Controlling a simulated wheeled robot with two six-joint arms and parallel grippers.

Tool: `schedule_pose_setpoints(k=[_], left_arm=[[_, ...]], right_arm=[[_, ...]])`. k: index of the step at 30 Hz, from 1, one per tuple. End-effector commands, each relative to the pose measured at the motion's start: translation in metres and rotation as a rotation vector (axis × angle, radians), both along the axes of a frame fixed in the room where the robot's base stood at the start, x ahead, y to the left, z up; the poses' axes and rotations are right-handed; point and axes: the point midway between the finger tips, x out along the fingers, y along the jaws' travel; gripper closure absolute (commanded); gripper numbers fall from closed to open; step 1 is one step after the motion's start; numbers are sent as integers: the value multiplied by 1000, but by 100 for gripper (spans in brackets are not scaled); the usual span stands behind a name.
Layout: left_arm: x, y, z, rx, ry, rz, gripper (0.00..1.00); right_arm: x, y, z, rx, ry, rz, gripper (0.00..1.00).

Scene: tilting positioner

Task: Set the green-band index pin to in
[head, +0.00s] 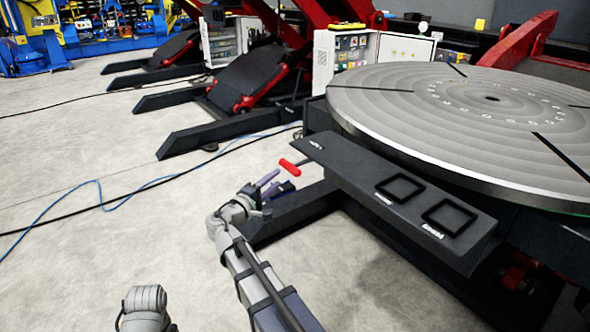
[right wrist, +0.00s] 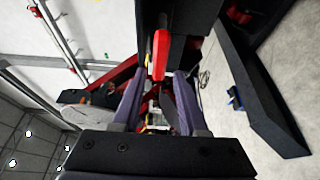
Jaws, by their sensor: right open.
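I cannot make out a green band or a clear index pin in either view. A red handle (head: 290,167) sticks out beside the left end of the black shelf (head: 330,158) under the round table (head: 385,100). In the right wrist view the red handle (right wrist: 161,55) lies just ahead of the fingertips, roughly in line with the gap. My right gripper (head: 272,183) is open and empty, apart from the handle; its two purple fingers also show in the right wrist view (right wrist: 157,85). My left gripper is out of view.
The shelf carries two square black frames (head: 400,188) with labels too small to read. A black floor beam (head: 285,215) runs below my right gripper. Blue and black cables (head: 100,205) cross the floor at left.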

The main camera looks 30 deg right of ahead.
Motion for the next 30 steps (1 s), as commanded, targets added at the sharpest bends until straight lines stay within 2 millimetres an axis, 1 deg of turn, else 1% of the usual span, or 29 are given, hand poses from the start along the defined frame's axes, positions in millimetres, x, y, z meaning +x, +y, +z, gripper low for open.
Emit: schedule_pose_setpoints(k=[5, 15, 19, 24, 30], left_arm=[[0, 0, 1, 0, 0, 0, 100], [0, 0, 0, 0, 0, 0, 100], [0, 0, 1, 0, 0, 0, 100], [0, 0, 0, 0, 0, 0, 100], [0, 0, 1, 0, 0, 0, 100]], right_arm=[[8, -14, 0, 1, 0, -2, 57], [38, -72, 0, 2, 0, -4, 57], [46, -89, 0, 3, 0, -3, 57], [53, -102, 0, 3, 0, -1, 57], [54, -107, 0, 3, 0, -1, 57]])
